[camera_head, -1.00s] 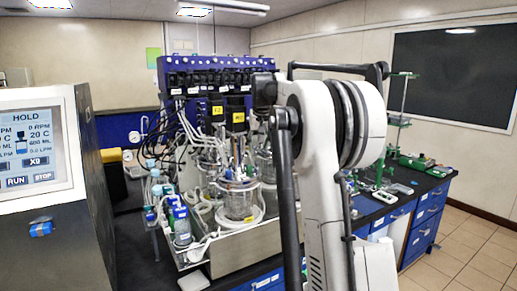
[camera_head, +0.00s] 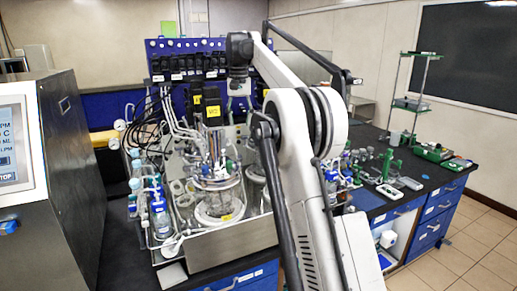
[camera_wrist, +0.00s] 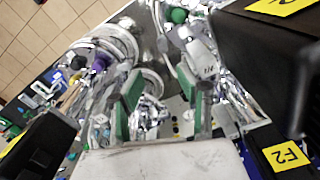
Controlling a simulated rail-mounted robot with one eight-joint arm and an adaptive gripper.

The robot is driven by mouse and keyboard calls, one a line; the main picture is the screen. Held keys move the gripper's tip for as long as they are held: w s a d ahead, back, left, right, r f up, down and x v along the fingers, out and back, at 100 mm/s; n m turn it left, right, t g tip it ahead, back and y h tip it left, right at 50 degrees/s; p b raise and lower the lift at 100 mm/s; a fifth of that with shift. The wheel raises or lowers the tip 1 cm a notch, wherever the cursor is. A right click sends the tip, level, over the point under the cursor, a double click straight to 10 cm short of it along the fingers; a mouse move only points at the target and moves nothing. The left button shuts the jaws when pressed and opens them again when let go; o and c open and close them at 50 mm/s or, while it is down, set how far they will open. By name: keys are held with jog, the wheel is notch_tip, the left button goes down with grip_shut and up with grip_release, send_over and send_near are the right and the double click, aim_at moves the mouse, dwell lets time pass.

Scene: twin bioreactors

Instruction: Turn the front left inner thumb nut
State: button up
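The front bioreactor vessel (camera_head: 218,200) is a glass jar with a metal head plate crowded with tubes and fittings, standing in a metal tray. Its thumb nuts are too small to pick out in the head view. My gripper (camera_head: 238,92) hangs pointing down, above and behind this vessel. In the wrist view my gripper (camera_wrist: 160,92) has its two green-padded fingers apart, with a clear gap. Shiny metal fittings show below and between the fingers, and I see nothing gripped. I cannot tell which fitting there is the front left inner thumb nut.
Black blocks with yellow labels (camera_wrist: 287,155) stand close at the right of the wrist view. A blue pump panel (camera_head: 185,62) rises behind the vessels. Bottles (camera_head: 160,218) stand left of the front vessel. A grey control cabinet (camera_head: 70,150) is at far left.

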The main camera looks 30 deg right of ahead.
aim_at(240, 157)
jog(key=f, duration=0.4)
jog(key=f+p, duration=0.1)
jog(key=f, duration=0.4)
jog(key=f+p, duration=0.1)
jog(key=f, duration=0.3)
jog(key=shift+a+f, duration=0.25)
jog(key=shift+f, duration=0.1)
grip_shut()
